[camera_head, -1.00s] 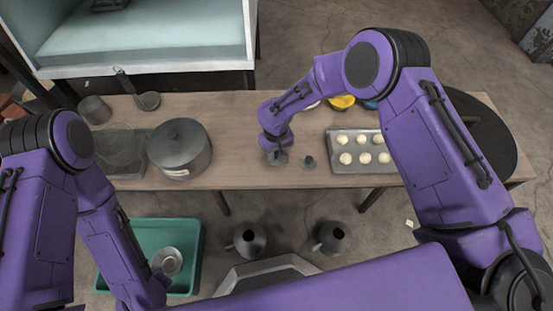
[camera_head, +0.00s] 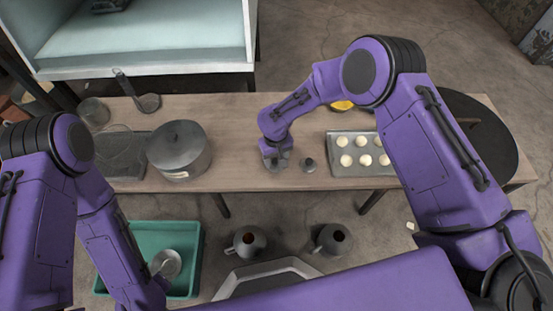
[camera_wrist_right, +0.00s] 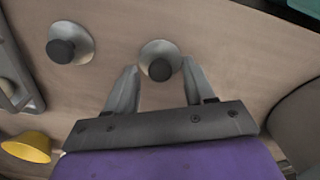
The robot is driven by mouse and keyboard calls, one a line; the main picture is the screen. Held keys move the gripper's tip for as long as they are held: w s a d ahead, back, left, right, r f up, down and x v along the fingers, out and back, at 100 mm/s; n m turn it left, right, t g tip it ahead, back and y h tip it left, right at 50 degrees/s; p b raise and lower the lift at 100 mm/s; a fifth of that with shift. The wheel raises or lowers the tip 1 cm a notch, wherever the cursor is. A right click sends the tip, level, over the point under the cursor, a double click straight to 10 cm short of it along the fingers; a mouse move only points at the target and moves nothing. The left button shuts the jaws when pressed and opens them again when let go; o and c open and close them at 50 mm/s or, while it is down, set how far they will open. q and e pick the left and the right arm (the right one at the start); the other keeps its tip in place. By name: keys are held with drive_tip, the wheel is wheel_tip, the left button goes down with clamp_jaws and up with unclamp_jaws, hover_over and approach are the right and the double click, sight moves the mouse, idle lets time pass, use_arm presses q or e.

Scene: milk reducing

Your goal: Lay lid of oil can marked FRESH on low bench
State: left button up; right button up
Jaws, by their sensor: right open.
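Two dark oil cans stand open on the floor below the bench, a left one (camera_head: 245,241) and a right one (camera_head: 332,239). No FRESH marking can be read. Two round metal lids with dark knobs lie on the wooden bench (camera_head: 240,125). One lid (camera_wrist_right: 160,60) is right at my right gripper (camera_wrist_right: 160,84); the other lid (camera_head: 308,165) lies apart from it and also shows in the right wrist view (camera_wrist_right: 70,43). My right gripper is open, its fingertips either side of the near edge of the first lid. My left gripper is not visible.
A large lidded pot (camera_head: 179,150) stands left on the bench. A baking tray (camera_head: 336,168) with several dough balls lies to the right. A yellow bowl (camera_wrist_right: 27,147) is behind. A green crate (camera_head: 195,236) with a metal vessel sits on the floor. Bench left of my gripper is clear.

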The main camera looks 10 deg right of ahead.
sight(276, 161)
wheel_tip(276, 161, up, 11)
drive_tip(key=p, duration=0.2)
drive_tip(key=shift+p, duration=0.3)
drive_tip(key=shift+f, duration=0.15)
drive_tip(key=shift+m+y, duration=0.7)
drive_tip(key=s+f, duration=0.1)
drive_tip(key=f, duration=0.1)
drive_tip(key=s+f, duration=0.4)
drive_tip(key=shift+s+d, duration=0.1)
drive_tip(key=shift+d, duration=0.15)
drive_tip(key=s+d+f+m+t+h, duration=0.1)
drive_tip(key=s+d+f+m, duration=0.3)
drive_tip(key=s, duration=0.4)
drive_tip(key=s+d+f+m+t, duration=0.1)
drive_tip(key=s+d+f+m, duration=0.1)
drive_tip(key=s+d+f, duration=0.55)
drive_tip(key=s+d+r+m+t+h, duration=0.1)
drive_tip(key=s+d+r+h, duration=0.2)
drive_tip(key=s+d+r, duration=0.2)
drive_tip(key=s+d, duration=0.3)
drive_tip(key=s, duration=0.1)
drive_tip(key=shift+s+r+m+h, duration=0.3)
drive_tip(key=shift+r+h, duration=0.1)
